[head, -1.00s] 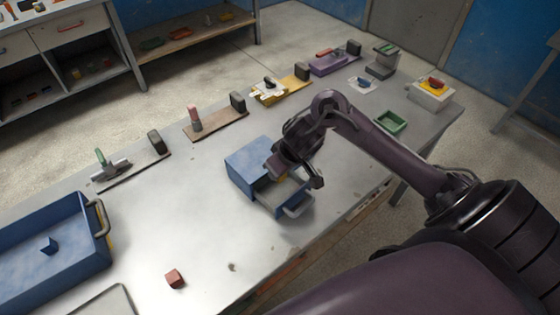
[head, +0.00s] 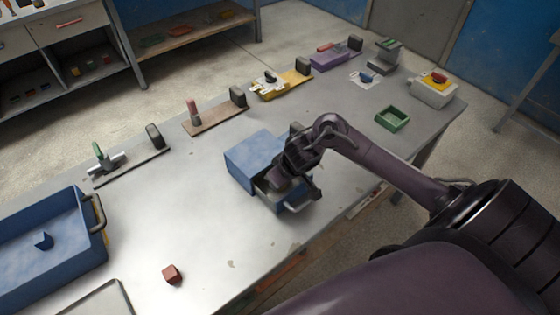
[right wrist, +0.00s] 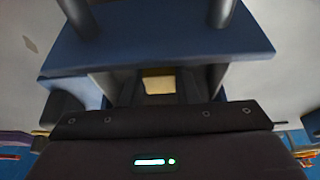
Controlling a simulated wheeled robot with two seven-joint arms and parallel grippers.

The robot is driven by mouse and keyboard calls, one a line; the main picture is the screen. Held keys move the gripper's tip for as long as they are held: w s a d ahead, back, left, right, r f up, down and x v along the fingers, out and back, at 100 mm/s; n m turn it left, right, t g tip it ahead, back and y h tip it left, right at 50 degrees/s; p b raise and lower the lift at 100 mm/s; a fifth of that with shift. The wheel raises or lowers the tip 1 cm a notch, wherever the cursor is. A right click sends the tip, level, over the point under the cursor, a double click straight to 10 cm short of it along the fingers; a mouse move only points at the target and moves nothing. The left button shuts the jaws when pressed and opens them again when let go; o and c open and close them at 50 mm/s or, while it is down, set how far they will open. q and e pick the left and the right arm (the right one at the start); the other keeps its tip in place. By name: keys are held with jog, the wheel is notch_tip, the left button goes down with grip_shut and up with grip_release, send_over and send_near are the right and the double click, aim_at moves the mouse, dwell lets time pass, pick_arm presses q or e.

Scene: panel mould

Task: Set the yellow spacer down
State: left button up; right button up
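The yellow spacer (right wrist: 158,82) shows in the right wrist view as a small block between two dark fingers, which appear to touch its sides. My right gripper (head: 290,186) reaches down into the pulled-out drawer (head: 268,195) of the blue box (head: 254,155). The gripper hides the spacer in the head view. The drawer's blue front (right wrist: 155,45) with its handle posts crosses the upper right wrist view. Whether the spacer touches the drawer floor cannot be told. My left gripper is not in view.
A blue bin (head: 60,268) stands at the left, with a red block (head: 172,274) on the table near it. A green tray (head: 392,119) and a button box (head: 433,92) stand at the right. Several fixtures line the far edge.

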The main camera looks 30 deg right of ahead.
jog(key=o, duration=0.4)
jog(key=shift+r, duration=0.3)
jog(key=p+v, duration=0.4)
jog(key=v, duration=0.7)
jog(key=shift+s+r, duration=0.25)
jog(key=shift+r, duration=0.05)
